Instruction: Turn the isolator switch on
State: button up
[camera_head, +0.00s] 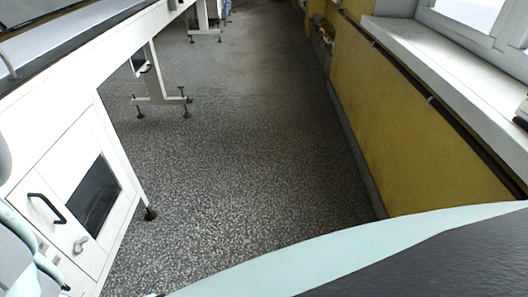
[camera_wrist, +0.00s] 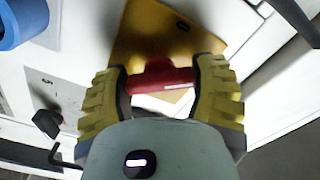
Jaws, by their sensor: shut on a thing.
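The isolator switch shows in the wrist view as a red handle (camera_wrist: 162,82) in front of a yellow plate (camera_wrist: 205,35). My gripper (camera_wrist: 160,72) has its yellow-and-black fingers on either side of the red handle and is shut on it. The switch and the fingertips do not show in the head view.
A white machine cabinet (camera_head: 68,190) with a black door handle (camera_head: 46,208) stands at left in the head view. The speckled floor (camera_head: 235,150) is clear beside a yellow wall (camera_head: 410,110). A blue round thing (camera_wrist: 24,20) and a dark knob (camera_wrist: 47,122) show in the wrist view.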

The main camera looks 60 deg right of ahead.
jog(key=m, duration=0.4)
jog(key=shift+r+p, duration=0.1)
jog(key=shift+p, duration=0.3)
jog(key=shift+m, duration=0.5)
jog(key=shift+a+m, duration=0.1)
jog(key=shift+m, duration=0.2)
dwell(0.4)
jog(key=shift+m, duration=0.3)
dwell(0.4)
jog(key=shift+m, duration=0.7)
dwell(1.8)
jog(key=o, duration=1.2)
jog(key=shift+s+d, duration=0.15)
jog(key=shift+d, duration=0.05)
